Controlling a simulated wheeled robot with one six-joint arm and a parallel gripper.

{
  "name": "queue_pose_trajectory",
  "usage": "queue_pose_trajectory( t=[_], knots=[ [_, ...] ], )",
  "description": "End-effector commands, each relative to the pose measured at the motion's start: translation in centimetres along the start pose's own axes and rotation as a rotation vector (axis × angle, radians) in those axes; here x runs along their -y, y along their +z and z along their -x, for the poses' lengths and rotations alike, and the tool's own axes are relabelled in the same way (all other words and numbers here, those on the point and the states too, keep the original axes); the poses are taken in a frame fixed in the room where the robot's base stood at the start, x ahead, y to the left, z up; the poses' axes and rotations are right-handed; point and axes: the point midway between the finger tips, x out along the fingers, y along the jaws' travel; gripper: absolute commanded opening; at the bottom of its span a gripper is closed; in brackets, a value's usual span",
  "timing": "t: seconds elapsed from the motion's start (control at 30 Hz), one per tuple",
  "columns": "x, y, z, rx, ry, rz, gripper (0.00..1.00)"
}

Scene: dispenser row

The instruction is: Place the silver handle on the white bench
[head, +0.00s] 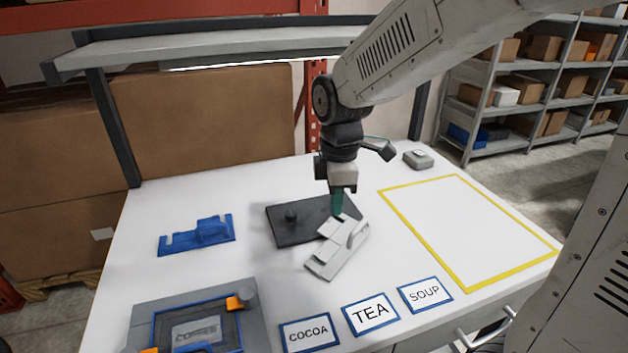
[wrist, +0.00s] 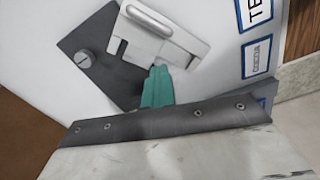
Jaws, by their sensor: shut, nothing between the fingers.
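The silver handle (head: 340,247), a pale grey bracket with a raised grip bar, lies on the white bench (head: 245,260). Its far left part overlaps a dark grey plate (head: 285,222); I cannot tell whether it rests on that plate. My gripper (head: 338,208) points down at the handle's far end, with its teal fingers shut and nothing between them. In the wrist view the fingers (wrist: 157,85) end at the edge of the handle (wrist: 165,38); I cannot tell whether they touch it. The dark plate (wrist: 85,60) with its round knob also shows there.
A blue bracket (head: 198,235) lies at the left. A grey and blue COFFEE unit (head: 165,318) stands at the front left. COCOA, TEA and SOUP labels (head: 370,313) line the front. A yellow outline (head: 425,240) frames clear bench at the right. A small grey box (head: 418,159) sits behind.

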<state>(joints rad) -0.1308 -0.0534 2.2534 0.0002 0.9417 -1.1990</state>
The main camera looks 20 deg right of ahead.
Motion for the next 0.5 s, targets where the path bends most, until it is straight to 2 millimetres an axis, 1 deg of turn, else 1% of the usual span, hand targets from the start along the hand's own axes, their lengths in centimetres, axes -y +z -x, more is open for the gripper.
queue_pose_trajectory(
  t=[0.17,0.27,0.37,0.47,0.5],
  knots=[
    [0.0,0.0,0.0,0.000,-0.001,-0.026,0.00],
    [0.4,0.2,-0.1,0.009,-0.018,-0.123,0.00],
    [2.1,0.8,-0.4,0.035,-0.059,-0.300,0.00],
    [4.8,2.3,0.6,0.054,-0.073,-0.529,0.00],
    [6.0,2.9,1.2,0.059,-0.072,-0.624,0.00]
  ],
)
